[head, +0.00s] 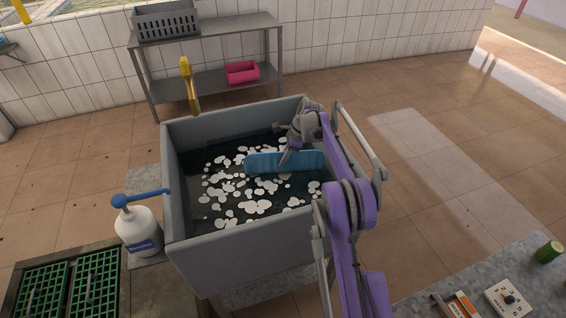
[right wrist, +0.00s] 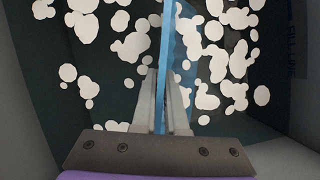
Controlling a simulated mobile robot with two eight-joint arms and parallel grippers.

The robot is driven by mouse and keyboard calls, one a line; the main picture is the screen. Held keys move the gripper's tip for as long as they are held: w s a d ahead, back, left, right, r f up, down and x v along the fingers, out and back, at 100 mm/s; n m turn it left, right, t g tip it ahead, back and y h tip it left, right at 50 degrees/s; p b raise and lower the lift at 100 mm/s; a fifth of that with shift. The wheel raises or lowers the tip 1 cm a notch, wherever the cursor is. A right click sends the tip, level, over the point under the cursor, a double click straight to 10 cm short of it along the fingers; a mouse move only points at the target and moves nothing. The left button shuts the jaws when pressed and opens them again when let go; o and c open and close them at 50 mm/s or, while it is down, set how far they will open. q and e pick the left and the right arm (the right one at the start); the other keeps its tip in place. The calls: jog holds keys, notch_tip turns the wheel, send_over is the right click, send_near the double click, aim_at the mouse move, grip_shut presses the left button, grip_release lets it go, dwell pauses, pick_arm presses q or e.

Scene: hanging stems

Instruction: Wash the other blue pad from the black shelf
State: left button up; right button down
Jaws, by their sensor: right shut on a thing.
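The blue pad (head: 265,162) is in the grey sink basin (head: 240,248), among white foam patches on dark water. My right gripper (head: 285,158) reaches down into the basin and is shut on the pad. In the right wrist view the pad (right wrist: 166,60) shows edge-on between the two fingers (right wrist: 162,112), with foam on both sides. Part of the pad is hidden behind my gripper and arm in the head view. I cannot tell how much of it is under water. The black shelf cannot be made out. My left gripper is not in view.
A white pump bottle (head: 140,228) with a blue top stands left of the basin. Green racks (head: 68,285) are at the lower left. A metal shelf unit behind holds a grey crate (head: 166,22) and a pink bin (head: 242,72). A counter with small items (head: 505,297) is at the lower right.

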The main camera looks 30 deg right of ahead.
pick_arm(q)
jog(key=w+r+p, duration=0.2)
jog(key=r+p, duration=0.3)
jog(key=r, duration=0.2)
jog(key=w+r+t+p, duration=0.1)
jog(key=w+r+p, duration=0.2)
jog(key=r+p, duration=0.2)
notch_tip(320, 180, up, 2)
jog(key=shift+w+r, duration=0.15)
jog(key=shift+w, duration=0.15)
pick_arm(e)
notch_tip(320, 180, up, 32)
jog(key=shift+r, duration=0.2)
jog(key=shift+f, duration=0.1)
dwell(0.7)
